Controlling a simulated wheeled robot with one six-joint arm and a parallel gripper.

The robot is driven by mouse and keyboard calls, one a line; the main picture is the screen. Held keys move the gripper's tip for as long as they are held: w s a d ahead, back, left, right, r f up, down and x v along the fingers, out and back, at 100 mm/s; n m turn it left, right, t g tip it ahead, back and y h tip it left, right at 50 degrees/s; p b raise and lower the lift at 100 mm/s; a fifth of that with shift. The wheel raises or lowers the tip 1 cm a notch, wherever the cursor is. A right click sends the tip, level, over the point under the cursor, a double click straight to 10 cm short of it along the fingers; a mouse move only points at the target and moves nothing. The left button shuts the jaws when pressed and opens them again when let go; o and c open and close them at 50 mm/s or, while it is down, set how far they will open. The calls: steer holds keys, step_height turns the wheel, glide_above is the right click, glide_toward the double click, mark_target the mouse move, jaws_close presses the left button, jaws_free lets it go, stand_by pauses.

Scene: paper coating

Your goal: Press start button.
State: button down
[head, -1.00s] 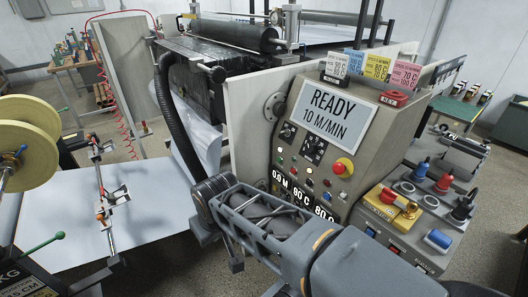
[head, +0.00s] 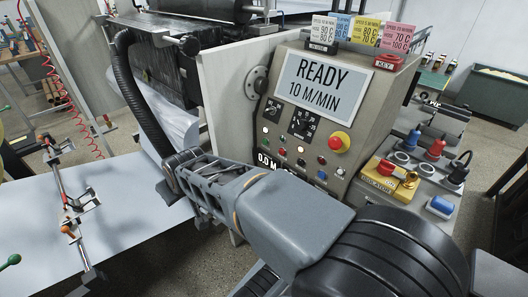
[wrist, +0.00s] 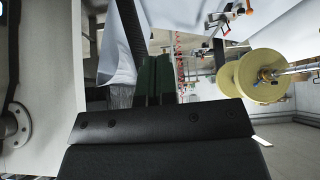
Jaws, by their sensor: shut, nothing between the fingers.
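The control panel (head: 238,190) stands mid-picture in the head view, with a screen (head: 321,83) reading "READY 10 M/MIN". Below it are two dark knobs (head: 302,124), several small coloured buttons and lamps, and a large red mushroom button (head: 339,142) on a yellow base. A small green button or lamp (head: 265,142) is at the left; labels are too small to read. My arm crosses in front of the panel's lower part and hides most of the number displays. My gripper (wrist: 152,68) shows in the wrist view, shut and empty, apart from the buttons.
Colour cards (head: 395,38) stand on top of the panel. At right is a bench with a yellow block (head: 389,180) and several coloured plugs. A black hose (head: 145,110) and white web (head: 110,215) lie left of the panel. Yellow rolls (wrist: 250,75) show in the wrist view.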

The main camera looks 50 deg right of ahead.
mark_target(265, 142)
steer(key=w+d+f+t+h+b, duration=0.2)
steer(key=w+d+f+t+b, duration=0.2)
steer(key=w+d+f+b, duration=0.35)
steer(key=d+f+m+t+h+b, duration=0.1)
steer(key=d+f+m+h+b, duration=0.1)
steer(key=d+h+b, duration=0.5)
steer(key=d+f+m+t+h+b, duration=0.1)
steer(key=d+f+h+b, duration=0.4)
steer(key=d, duration=1.1)
steer(key=w+m+h+b, duration=0.1)
steer(key=h+b, duration=0.1)
steer(key=shift+m+b, duration=0.3)
steer(key=shift+b, duration=0.05)
steer(key=shift+d, duration=0.15)
steer(key=d, duration=0.8)
steer(key=shift+s+d+p, duration=0.3)
steer(key=shift+s, duration=0.05)
steer(key=shift+d, duration=0.15)
steer(key=shift+d+b, duration=0.3)
steer(key=shift+b, duration=0.1)
